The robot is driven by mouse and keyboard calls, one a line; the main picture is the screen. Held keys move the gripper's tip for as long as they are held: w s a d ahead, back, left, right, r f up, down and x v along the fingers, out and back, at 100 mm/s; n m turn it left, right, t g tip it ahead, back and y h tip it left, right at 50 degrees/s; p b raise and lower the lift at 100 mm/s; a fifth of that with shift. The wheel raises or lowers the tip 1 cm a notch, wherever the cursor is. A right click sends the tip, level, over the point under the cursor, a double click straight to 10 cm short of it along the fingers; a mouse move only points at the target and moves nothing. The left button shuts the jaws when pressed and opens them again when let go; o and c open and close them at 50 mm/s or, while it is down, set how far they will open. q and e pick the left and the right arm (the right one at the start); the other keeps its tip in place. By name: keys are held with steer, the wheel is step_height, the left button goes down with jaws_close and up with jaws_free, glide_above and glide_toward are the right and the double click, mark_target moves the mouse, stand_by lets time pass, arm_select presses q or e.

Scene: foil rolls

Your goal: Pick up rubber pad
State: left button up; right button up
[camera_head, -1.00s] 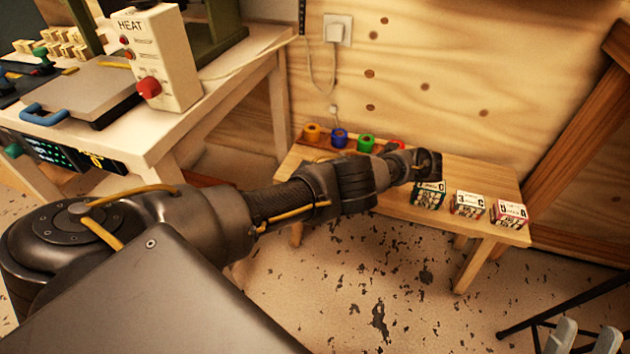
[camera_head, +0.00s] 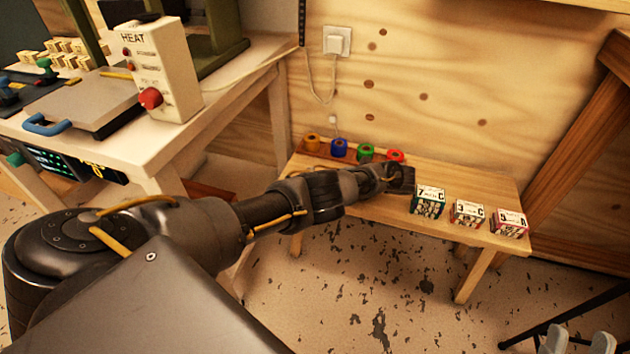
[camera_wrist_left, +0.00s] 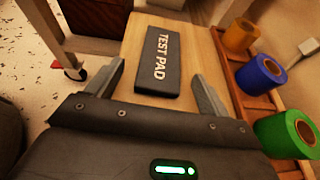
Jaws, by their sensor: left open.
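The rubber pad (camera_wrist_left: 158,65) is a dark grey slab with white "TEST PAD" lettering, lying on the wooden bench in the left wrist view. Its near end shows between the two fingers of my left gripper (camera_wrist_left: 155,84), which is open with a gap on each side of the pad. In the head view my left gripper (camera_head: 402,181) is over the bench, left of the boxes, with its fingers hardly visible. I cannot make out the pad there. My right gripper (camera_head: 581,339) shows at the bottom right, two grey fingers apart and nothing between them.
Foil rolls stand in a wooden rack at the bench's back: orange (camera_head: 312,143), blue (camera_head: 338,147), green (camera_head: 365,152), red (camera_head: 396,156). Three boxes stand to the right, the nearest a green-edged box (camera_head: 428,203). A heat press (camera_head: 160,70) sits on the white table at left.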

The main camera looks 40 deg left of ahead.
arm_select(q)
steer(key=x, duration=0.4)
steer(key=shift+s+r, duration=0.1)
steer(key=shift+r, duration=0.1)
steer(key=shift+a, duration=0.25)
steer(key=shift+s, duration=0.1)
steer(key=c, duration=1.1)
